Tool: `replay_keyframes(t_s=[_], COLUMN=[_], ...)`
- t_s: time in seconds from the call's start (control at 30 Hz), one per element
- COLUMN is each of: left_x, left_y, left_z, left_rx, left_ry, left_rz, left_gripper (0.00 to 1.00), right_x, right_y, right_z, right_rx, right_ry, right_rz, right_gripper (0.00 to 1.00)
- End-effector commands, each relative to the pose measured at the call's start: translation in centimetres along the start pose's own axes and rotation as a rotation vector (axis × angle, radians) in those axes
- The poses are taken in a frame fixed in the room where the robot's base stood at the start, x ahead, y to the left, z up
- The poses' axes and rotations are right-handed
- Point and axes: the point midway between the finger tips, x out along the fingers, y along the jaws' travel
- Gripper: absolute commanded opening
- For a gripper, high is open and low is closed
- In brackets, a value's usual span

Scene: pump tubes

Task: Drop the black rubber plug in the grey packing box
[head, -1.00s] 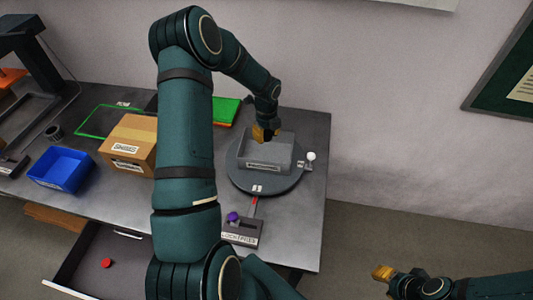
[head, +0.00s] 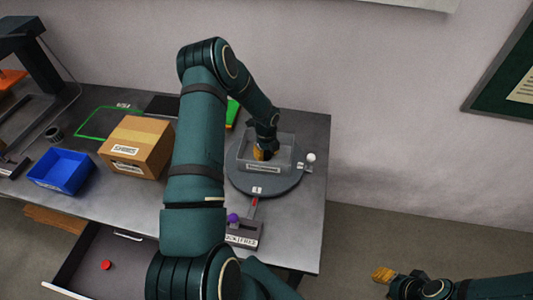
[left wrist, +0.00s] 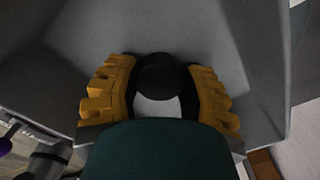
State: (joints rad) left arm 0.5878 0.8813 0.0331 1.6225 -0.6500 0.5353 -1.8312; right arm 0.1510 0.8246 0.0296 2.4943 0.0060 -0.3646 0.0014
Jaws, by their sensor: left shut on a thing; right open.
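The grey packing box (head: 284,163) stands on the round turntable at the table's right end. My left gripper (head: 262,155) reaches down from above inside the box's opening, with its yellow fingers low between the walls. In the left wrist view, the fingers (left wrist: 160,92) are on both sides of the round black rubber plug (left wrist: 158,72) and hold it, with grey box walls around. I cannot tell whether the plug touches the box floor. The plug is hidden in the head view. My right gripper (head: 383,274) is open and empty, off the table at lower right.
The turntable (head: 262,188) has a white-knobbed part at its right. A lockable lever (head: 243,232) with a purple knob is in front. A cardboard box (head: 136,147) and a blue bin (head: 62,170) stand left. An open drawer (head: 120,262) holds a red item.

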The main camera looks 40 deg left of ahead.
Motion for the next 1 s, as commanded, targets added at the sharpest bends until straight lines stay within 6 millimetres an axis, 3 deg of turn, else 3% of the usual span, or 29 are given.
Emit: replay_keyframes(t_s=[0.17, 0.2, 0.23, 0.27, 0.67, 0.77, 1.0], left_x=[0.5, 0.4, 0.4, 0.3, -0.2, -1.4, -6.3], left_y=[0.0, 0.0, 0.0, 0.0, 0.0, 0.0, 0.0], left_z=[0.0, 0.0, 0.0, 0.0, 0.0, 0.1, 0.1], left_rx=[0.0, 0.0, 0.0, 0.0, -0.001, -0.002, -0.002], left_ry=[0.0, 0.0, 0.0, 0.0, 0.0, -0.002, -0.003], left_rz=[0.0, 0.0, 0.0, 0.0, 0.0, -0.002, -0.003], left_gripper=[0.12, 0.57, 0.67, 0.7, 0.7, 0.7, 0.7], right_x=[0.5, 0.4, 0.4, 0.3, -0.1, 0.0, 0.0], right_y=[0.2, 0.1, 0.1, 0.1, 0.0, 0.0, 0.0], right_z=[0.1, 0.1, 0.1, 0.0, 0.0, 0.0, 0.0], right_rx=[0.0, 0.0, 0.0, 0.0, 0.0, 0.0, 0.0], right_ry=[0.0, 0.0, 0.0, 0.0, 0.0, 0.0, 0.0], right_rz=[0.001, 0.001, 0.001, 0.001, 0.0, 0.0, 0.0], right_gripper=[0.41, 0.41, 0.41, 0.41, 0.41, 0.41, 0.41])
